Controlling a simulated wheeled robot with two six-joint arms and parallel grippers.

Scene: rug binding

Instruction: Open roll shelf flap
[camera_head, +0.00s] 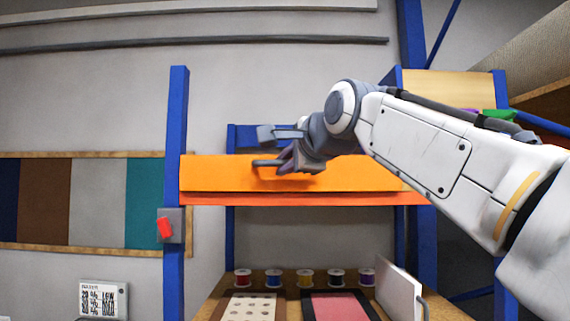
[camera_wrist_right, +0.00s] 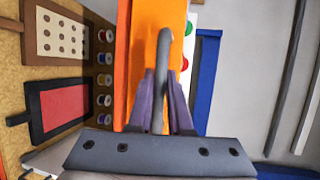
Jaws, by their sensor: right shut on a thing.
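The orange flap (camera_head: 225,175) spans the front of the roll shelf between blue posts, above a red-orange strip (camera_head: 330,199). A grey bar handle (camera_head: 264,163) sticks out from the flap. My right gripper (camera_head: 287,160) is at this handle, its arm coming in from the right. In the right wrist view, the purple fingers (camera_wrist_right: 160,100) are shut on the curved grey handle (camera_wrist_right: 163,52), with the orange flap (camera_wrist_right: 140,40) behind it. The flap's exact tilt is hard to tell. My left gripper is not in view.
Below the flap, several thread spools (camera_head: 305,277) stand in a row on a wooden bench. A dotted board (camera_head: 250,307), a red panel (camera_head: 340,305) and an upright white plate (camera_head: 399,288) are in front. A blue post (camera_head: 176,130) carries a red switch (camera_head: 165,227).

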